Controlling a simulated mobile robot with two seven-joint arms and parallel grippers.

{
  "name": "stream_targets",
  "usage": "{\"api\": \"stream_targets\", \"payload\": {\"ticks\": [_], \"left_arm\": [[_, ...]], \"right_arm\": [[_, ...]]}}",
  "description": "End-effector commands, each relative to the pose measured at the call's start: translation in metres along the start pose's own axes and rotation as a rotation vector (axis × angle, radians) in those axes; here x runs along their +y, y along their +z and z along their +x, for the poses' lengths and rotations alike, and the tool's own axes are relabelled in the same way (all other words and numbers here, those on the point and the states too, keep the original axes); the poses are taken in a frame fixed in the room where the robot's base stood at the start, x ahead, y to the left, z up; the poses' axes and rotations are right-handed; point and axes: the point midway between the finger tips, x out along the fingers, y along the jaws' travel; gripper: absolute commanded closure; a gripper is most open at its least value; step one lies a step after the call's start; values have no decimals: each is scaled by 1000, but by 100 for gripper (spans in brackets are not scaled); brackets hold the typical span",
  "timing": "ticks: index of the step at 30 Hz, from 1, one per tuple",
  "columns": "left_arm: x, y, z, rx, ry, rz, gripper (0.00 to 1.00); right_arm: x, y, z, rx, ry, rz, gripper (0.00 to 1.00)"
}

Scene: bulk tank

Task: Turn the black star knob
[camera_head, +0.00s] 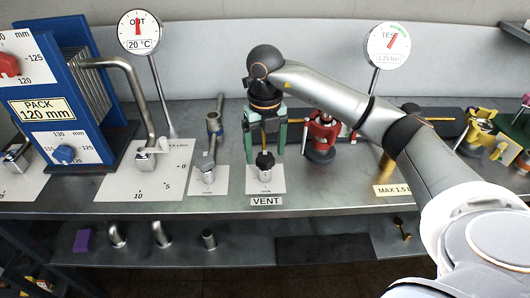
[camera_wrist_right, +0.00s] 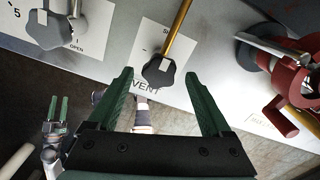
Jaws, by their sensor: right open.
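The black star knob (camera_head: 265,160) sits on a small valve with a brass pipe behind it, above the VENT label (camera_head: 266,201). In the right wrist view the knob (camera_wrist_right: 158,71) lies ahead of my right gripper, with a light mark on its face. My right gripper (camera_head: 265,143) is open, its green fingers pointing down on either side of the brass pipe and knob. In the wrist view its fingertips (camera_wrist_right: 159,75) are apart with the knob between them in the picture; no contact shows. My left gripper (camera_wrist_right: 58,108) shows small at the left, its green fingers apart.
A red valve (camera_head: 320,135) stands close to the right of the knob. A grey-handled valve (camera_head: 207,172) is to its left. A dial marked TEST (camera_head: 388,45) stands behind my right arm. The bench's front edge is just before the VENT label.

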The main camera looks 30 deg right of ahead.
Motion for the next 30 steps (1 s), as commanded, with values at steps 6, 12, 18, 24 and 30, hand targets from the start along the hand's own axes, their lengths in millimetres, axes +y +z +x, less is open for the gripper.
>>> {"api": "stream_targets", "payload": {"ticks": [6,12,18,24,30], "left_arm": [[0,0,0,0,0,0,50],[0,0,0,0,0,0,50],[0,0,-1,0,0,0,50],[0,0,-1,0,0,1,50],[0,0,-1,0,0,0,50]], "right_arm": [[0,0,13,0,1,1,17],[0,0,14,-1,1,0,17],[0,0,14,0,1,0,34],[0,0,14,0,1,0,56],[0,0,14,0,1,0,79]]}}
